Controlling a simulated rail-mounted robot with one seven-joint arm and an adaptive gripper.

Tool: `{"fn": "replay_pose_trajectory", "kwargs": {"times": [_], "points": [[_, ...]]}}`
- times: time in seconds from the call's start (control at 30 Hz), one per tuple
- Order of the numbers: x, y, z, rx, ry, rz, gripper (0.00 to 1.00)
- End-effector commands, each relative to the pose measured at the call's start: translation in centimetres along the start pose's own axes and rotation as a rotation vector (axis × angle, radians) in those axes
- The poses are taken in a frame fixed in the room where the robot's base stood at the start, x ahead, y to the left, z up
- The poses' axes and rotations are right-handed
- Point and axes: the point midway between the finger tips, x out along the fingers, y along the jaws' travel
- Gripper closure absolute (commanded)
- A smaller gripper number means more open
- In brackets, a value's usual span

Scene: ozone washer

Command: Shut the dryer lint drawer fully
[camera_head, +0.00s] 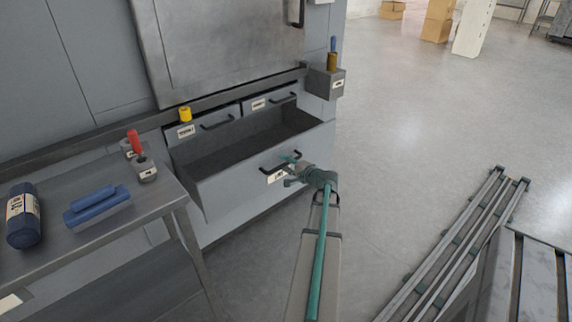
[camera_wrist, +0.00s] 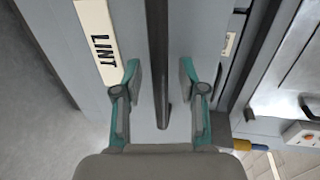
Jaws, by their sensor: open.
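The lint drawer (camera_head: 222,191) is a wide grey drawer low on the machine, pulled well out with its empty inside showing. Its front carries a dark bar handle and a white label reading LINT (camera_wrist: 98,42) in the wrist view. My gripper (camera_head: 290,168) is at the drawer front, by the handle's right part. In the wrist view my gripper (camera_wrist: 160,85) is open, with one teal finger on each side of the dark handle (camera_wrist: 158,60). Gaps show between the fingers and the bar.
Two smaller shut drawers (camera_head: 216,122) sit above the lint drawer. A metal table (camera_head: 150,203) at left holds a blue roll (camera_head: 23,216), a blue block (camera_head: 97,207) and a red-handled item (camera_head: 134,142). Rails (camera_head: 455,245) lie at right. Floor between is clear.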

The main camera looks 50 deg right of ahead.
Motion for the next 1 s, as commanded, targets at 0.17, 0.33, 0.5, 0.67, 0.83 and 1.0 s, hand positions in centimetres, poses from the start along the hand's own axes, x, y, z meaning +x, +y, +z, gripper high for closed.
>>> {"fn": "replay_pose_trajectory", "kwargs": {"times": [0.17,0.33,0.5,0.67,0.83,1.0], "points": [[0.62,0.00,0.03,0.000,0.000,0.000,0.59],[0.59,0.00,0.04,0.000,0.000,0.000,0.59],[0.57,0.00,0.03,0.000,0.000,0.000,0.80],[0.57,-0.01,0.03,0.000,0.000,0.000,1.00],[0.56,0.00,0.02,0.000,0.000,0.000,1.00],[0.58,0.01,-0.05,0.000,0.001,0.000,1.00]]}}
